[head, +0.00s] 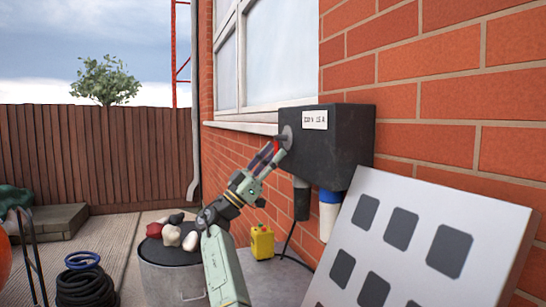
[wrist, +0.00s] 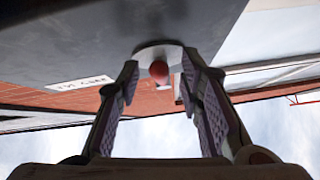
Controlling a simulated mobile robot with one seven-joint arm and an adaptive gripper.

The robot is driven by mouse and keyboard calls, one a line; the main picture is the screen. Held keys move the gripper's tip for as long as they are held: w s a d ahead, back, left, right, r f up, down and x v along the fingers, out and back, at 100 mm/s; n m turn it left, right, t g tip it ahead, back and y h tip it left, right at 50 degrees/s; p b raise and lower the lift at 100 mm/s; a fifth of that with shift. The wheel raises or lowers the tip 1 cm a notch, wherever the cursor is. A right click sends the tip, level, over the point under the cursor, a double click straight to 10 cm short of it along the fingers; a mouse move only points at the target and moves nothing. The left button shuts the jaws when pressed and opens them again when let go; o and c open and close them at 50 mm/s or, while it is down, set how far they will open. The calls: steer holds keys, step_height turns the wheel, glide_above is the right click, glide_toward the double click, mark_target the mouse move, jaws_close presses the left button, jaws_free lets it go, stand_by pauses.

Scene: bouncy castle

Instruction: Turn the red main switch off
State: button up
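A dark box (head: 345,150) with a white label (head: 315,119) is fixed to the brick wall in the head view. The red switch (head: 276,146) is on the box's left side, partly hidden by my gripper (head: 278,157), which is right at it. In the wrist view a red round knob (wrist: 158,70) sits in front of a grey round plate (wrist: 158,48). My gripper (wrist: 160,75) is open, with one finger on each side of the knob. A gap shows at the left finger; more red shows beside the right finger, and contact there cannot be told.
Two plugs, one dark (head: 301,200) and one blue and white (head: 329,212), hang under the box. A white panel with dark squares (head: 405,185) leans at the right. A yellow can (head: 262,242) and a round drum (head: 165,280) stand below.

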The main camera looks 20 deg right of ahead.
steer(key=v, duration=1.2)
